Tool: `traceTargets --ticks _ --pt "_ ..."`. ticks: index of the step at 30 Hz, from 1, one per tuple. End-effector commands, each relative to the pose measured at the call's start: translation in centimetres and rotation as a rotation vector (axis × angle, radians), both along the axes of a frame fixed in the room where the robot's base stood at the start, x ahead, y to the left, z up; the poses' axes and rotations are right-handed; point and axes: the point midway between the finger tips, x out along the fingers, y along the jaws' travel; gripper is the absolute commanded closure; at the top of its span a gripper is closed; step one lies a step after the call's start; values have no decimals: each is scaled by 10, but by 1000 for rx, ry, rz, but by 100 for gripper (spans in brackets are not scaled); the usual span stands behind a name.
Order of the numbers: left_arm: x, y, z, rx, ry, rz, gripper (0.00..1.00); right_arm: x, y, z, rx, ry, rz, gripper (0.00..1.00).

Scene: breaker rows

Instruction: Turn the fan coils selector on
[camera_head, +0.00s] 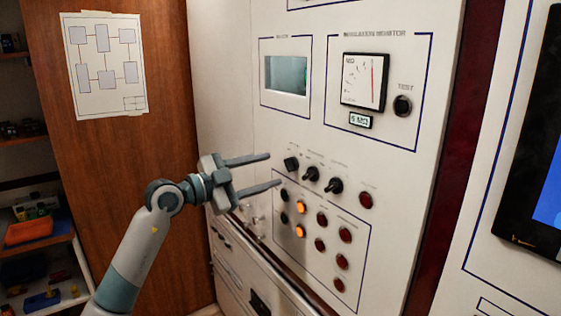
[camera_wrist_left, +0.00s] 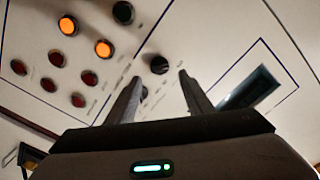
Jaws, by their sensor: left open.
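A row of three black selector knobs (camera_head: 311,173) sits on the white panel below the monitor. The labels above them are too small to read, so I cannot tell which is the fan coils selector. The leftmost knob (camera_head: 291,163) is nearest my left gripper (camera_head: 275,169), which is open and empty, with its fingertips just left of it. In the left wrist view a black knob (camera_wrist_left: 159,64) shows beyond the gap between the open fingertips (camera_wrist_left: 159,76). Another dark knob (camera_wrist_left: 143,93) is partly hidden by a finger. My right gripper is not in view.
Below the knobs is a framed group of lamps, some lit amber (camera_head: 300,231), others dark red (camera_head: 345,235). A meter (camera_head: 363,80) and a small screen (camera_head: 286,75) are above. A dark-framed display (camera_head: 535,150) stands right. Shelves (camera_head: 40,205) are at left.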

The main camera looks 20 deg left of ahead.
Motion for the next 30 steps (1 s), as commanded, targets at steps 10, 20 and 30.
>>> traceTargets --ticks 10,20,30 --pt "35 -26 2 -1 -2 1 53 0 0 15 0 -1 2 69" --pt "40 -30 0 0 0 0 53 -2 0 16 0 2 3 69" --pt "39 -30 0 0 0 0 94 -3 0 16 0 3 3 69"
